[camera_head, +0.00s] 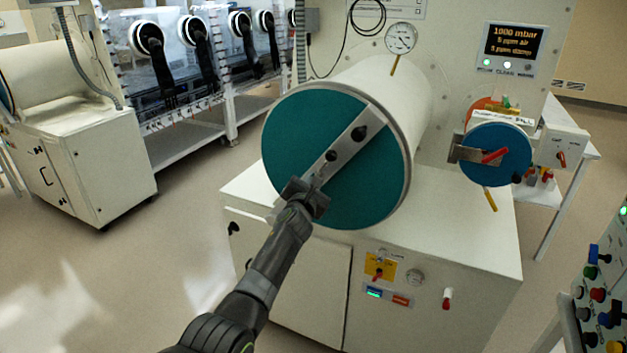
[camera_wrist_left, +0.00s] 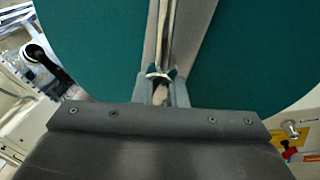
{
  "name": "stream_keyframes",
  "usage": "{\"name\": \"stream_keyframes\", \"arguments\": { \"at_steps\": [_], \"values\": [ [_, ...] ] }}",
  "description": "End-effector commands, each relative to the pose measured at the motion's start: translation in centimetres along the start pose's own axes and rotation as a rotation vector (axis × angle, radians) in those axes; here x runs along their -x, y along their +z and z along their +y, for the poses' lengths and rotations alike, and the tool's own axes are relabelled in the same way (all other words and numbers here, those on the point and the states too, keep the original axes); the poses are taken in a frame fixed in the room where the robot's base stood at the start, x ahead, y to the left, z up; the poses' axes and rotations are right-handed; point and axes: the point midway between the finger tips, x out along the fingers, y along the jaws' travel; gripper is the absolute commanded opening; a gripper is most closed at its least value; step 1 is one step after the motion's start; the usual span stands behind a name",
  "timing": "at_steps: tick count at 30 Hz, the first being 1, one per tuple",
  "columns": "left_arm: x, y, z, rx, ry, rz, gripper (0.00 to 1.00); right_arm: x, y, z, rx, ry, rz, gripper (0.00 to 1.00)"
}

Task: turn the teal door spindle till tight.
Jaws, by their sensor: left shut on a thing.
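The teal door (camera_head: 290,125) is a large round disc on the end of a white cylinder, and it fills the back of the left wrist view (camera_wrist_left: 240,50). A grey metal bar (camera_head: 372,118) crosses it diagonally, with dark round fittings along it. My left gripper (camera_head: 309,190) is at the bar's lower left part, in front of the door. In the left wrist view my gripper (camera_wrist_left: 162,82) is shut on the near end of a shiny metal rod, the spindle handle (camera_wrist_left: 166,28), which runs up along the bar. The gripper hides the gripped end in the head view. My right gripper is out of view.
A smaller blue round door (camera_head: 500,160) with a red handle is to the right. A gauge (camera_head: 401,38) stands above the cylinder. A white cabinet (camera_head: 460,250) is below. A row of gloveboxes with black gloves is at the back left; open floor lies left.

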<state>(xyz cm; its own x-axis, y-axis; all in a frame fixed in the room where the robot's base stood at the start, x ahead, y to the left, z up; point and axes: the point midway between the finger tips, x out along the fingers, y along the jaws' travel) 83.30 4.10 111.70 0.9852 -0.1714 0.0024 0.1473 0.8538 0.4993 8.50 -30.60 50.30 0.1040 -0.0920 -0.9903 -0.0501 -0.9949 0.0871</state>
Motion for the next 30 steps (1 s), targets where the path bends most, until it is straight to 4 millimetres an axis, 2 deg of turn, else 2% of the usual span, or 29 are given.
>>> {"name": "stream_keyframes", "arguments": {
  "at_steps": [11, 12, 16, 25, 30],
  "values": [
    [0.0, 0.0, 0.0, -0.008, -0.001, -0.002, 0.00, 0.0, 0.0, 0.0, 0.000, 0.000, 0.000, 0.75],
    [0.0, 0.0, 0.0, -0.008, -0.001, -0.002, 0.14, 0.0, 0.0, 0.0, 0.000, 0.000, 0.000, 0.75],
    [0.0, 0.0, 0.0, -0.007, 0.000, -0.001, 0.30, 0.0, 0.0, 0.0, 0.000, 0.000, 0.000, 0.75],
    [0.1, 0.0, 0.0, -0.005, 0.000, -0.001, 0.30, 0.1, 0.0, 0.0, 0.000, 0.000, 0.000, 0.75],
    [0.8, 0.2, 0.1, -0.003, -0.001, 0.000, 0.30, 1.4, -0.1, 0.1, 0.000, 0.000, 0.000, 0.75]
  ]
}}
